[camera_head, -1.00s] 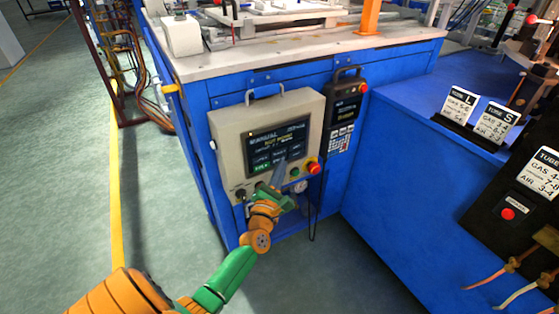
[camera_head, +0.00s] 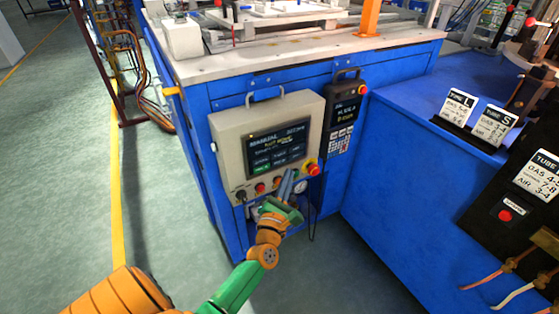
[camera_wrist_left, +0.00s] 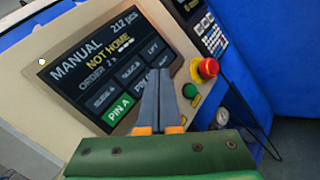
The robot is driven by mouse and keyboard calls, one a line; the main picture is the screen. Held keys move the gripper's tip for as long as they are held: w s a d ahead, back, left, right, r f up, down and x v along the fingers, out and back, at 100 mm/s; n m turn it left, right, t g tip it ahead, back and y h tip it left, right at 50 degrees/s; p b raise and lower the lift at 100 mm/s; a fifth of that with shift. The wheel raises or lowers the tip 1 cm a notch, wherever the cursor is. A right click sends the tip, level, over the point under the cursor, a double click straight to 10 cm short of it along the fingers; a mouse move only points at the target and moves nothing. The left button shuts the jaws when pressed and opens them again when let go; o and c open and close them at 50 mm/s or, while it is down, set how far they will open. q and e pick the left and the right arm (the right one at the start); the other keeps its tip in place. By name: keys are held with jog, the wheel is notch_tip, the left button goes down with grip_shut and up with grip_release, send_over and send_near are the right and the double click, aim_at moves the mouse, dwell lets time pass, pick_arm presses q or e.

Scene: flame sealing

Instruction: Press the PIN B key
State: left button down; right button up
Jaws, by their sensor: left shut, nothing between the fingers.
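The control panel (camera_head: 228,138) has a dark touch screen (camera_head: 262,150), which also shows in the left wrist view (camera_wrist_left: 62,72) reading MANUAL and NOT HOME. On its bottom row, the green PIN A key (camera_wrist_left: 118,108) is in clear view. The PIN B key (camera_wrist_left: 138,88) is beside it, dark and partly hidden behind my fingers. My left gripper (camera_head: 290,172) is shut and empty, its tips near the panel's lower right, below the screen in the head view. In the left wrist view the gripper (camera_wrist_left: 160,72) overlaps the screen's lower right edge. I cannot tell whether it touches.
A red emergency stop button (camera_head: 313,169) is close right of the fingertips; a green button (camera_wrist_left: 189,90) is below it. A handheld keypad unit (camera_head: 342,115) hangs right of the panel. The blue bench (camera_head: 400,150) borders the right side. Open floor lies left.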

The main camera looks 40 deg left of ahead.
pick_arm(q)
jog(key=shift+s+d, duration=0.3)
jog(key=shift+d, duration=0.4)
jog(key=shift+s+d, duration=0.3)
jog(key=shift+d, duration=0.35)
